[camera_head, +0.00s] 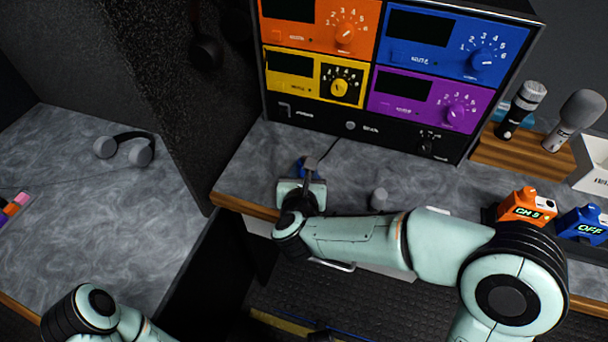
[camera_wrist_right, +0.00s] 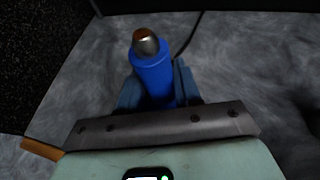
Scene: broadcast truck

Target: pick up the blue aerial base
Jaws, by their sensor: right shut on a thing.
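The blue aerial base (camera_wrist_right: 153,78) is a blue cylinder with a rounded metal tip, seen close up in the right wrist view. In the head view only a small blue patch of it (camera_head: 301,170) shows on the grey counter, below the rack; the rest is hidden by my gripper. My right gripper (camera_head: 310,171) is shut on it, with a finger on each side of the cylinder in the wrist view (camera_wrist_right: 157,90). I cannot tell whether its underside touches the counter. My left gripper is out of view; only part of that arm shows at the lower left.
A rack (camera_head: 365,126) with coloured panels stands behind. A black cable (camera_head: 327,152) runs near the gripper. A small grey cylinder (camera_head: 378,198), an orange pack (camera_head: 524,207), a blue pack (camera_head: 583,224) and microphones (camera_head: 521,108) sit to the right. Headphones (camera_head: 126,147) lie left.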

